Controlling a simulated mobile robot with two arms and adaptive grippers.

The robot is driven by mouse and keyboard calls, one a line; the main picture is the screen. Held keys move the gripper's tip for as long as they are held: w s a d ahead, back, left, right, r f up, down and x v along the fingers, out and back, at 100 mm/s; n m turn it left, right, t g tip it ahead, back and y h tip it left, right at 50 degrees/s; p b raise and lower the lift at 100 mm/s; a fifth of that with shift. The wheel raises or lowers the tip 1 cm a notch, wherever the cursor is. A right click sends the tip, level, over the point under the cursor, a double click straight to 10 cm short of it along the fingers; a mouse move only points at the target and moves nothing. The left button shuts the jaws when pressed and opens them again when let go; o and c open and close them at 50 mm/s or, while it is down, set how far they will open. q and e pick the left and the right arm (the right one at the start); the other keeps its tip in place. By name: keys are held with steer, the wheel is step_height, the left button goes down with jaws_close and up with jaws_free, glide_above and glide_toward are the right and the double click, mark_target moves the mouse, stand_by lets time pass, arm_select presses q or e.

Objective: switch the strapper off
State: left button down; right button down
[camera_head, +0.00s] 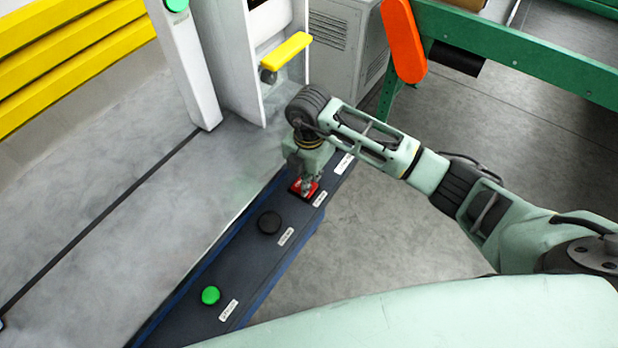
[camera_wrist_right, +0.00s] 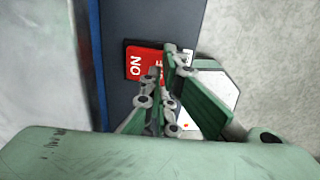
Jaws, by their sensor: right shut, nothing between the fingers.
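The strapper's red rocker switch (camera_head: 304,188) sits on the dark blue control strip (camera_head: 245,262), at its far part. My right gripper (camera_head: 307,181) is shut and empty, pointing down right over the switch. In the right wrist view the red switch (camera_wrist_right: 143,62) shows the word ON on its left half. The fingertips (camera_wrist_right: 160,80) cover most of its right half, where only part of a letter shows. I cannot tell whether the fingers touch the switch or which side is pressed. My left gripper is not in view.
A black button (camera_head: 269,222) and a green button (camera_head: 211,295) sit nearer on the same strip, with small white labels beside them. A yellow handle (camera_head: 287,52) juts from the white machine frame beyond. A green conveyor frame (camera_head: 520,50) with an orange end stands at the back right.

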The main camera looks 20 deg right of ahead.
steer(key=shift+f, duration=0.25)
steer(key=shift+f+b, duration=0.6)
steer(key=shift+b, duration=0.05)
step_height(320, 180, up, 9)
steer(key=p, duration=0.7)
